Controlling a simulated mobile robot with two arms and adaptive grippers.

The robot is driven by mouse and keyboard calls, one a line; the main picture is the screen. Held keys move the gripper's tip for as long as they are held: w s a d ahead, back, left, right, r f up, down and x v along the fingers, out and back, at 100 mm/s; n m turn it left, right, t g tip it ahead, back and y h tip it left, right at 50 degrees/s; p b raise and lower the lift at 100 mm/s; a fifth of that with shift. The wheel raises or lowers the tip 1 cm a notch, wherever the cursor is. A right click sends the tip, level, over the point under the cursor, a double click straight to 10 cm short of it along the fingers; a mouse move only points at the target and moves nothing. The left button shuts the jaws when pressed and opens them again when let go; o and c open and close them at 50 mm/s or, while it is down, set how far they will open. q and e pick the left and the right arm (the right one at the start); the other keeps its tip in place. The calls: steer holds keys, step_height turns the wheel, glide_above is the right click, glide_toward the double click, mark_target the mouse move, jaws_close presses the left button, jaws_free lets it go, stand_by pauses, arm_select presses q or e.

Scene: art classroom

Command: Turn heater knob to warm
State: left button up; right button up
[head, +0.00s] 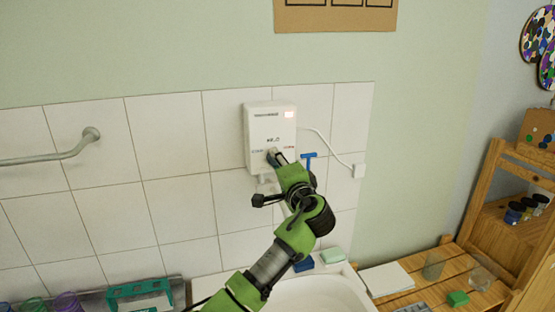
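The heater (258,123) is a white wall-mounted box on the tiles, with a small lit display at its upper right and colored marks low on its front. My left arm reaches up from the bottom, and my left gripper (274,157) is at the lower front of the heater, where the marks are. The knob is hidden or too small to make out behind the gripper, so its setting does not show. I cannot tell whether the fingers are open or shut, or whether they touch the knob. My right gripper is not in view.
A sink (322,294) is below the heater, with a pale green soap bar (333,255) on its rim. A blue-handled tap part (308,157) is right of the gripper. A metal rail (50,157) is at left. A wooden shelf (510,232) stands at right.

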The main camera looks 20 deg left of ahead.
arm_select(q)
steer(key=m+p, duration=0.3)
steer(key=m, duration=0.2)
steer(key=shift+m, duration=0.3)
steer(key=shift+m+p, duration=0.7)
steer(key=shift+m, duration=1.1)
steer(key=shift+f+p, duration=0.1)
steer(key=shift+p, duration=0.2)
steer(key=o, duration=1.1)
